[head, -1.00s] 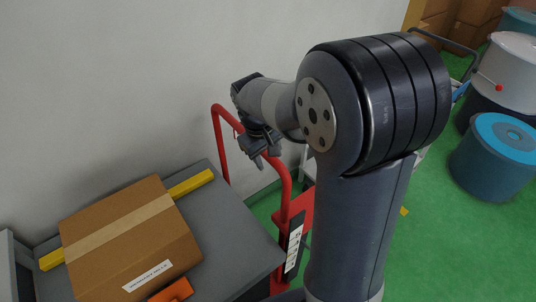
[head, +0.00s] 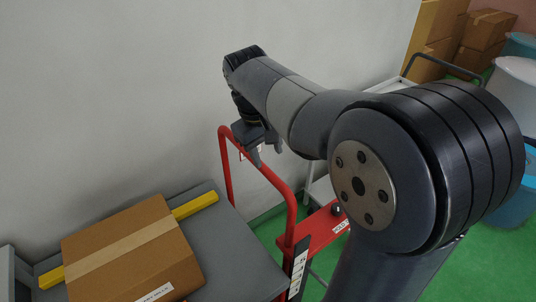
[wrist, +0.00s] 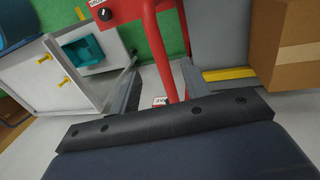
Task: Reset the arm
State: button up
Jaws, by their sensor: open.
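My gripper (head: 266,151) hangs at the end of my raised arm, in the air in front of the grey wall and beside the red tube frame (head: 227,165). In the wrist view my gripper (wrist: 160,100) has its two fingers wide apart, with nothing held between them. Part of the red frame (wrist: 160,50) shows beyond the gap between the fingers. My arm covers much of the right side of the head view.
A taped cardboard box (head: 130,250) lies on a grey surface (head: 237,262) with a yellow bar (head: 194,206) by it. Blue and white bins (head: 515,80) and stacked cartons (head: 485,30) stand at the back right. A white cabinet (wrist: 45,85) shows in the wrist view.

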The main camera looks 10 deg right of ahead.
aim_at(278, 178)
jog(key=d+f, duration=0.1)
jog(key=f, duration=0.2)
jog(key=w+d+f, duration=0.1)
jog(key=f, duration=0.3)
jog(key=d+f, duration=0.1)
jog(key=f, duration=0.2)
jog(key=shift+w+f, duration=0.15)
jog(key=shift+f, duration=0.15)
jog(key=shift+w+d, duration=0.15)
jog(key=shift+d, duration=0.25)
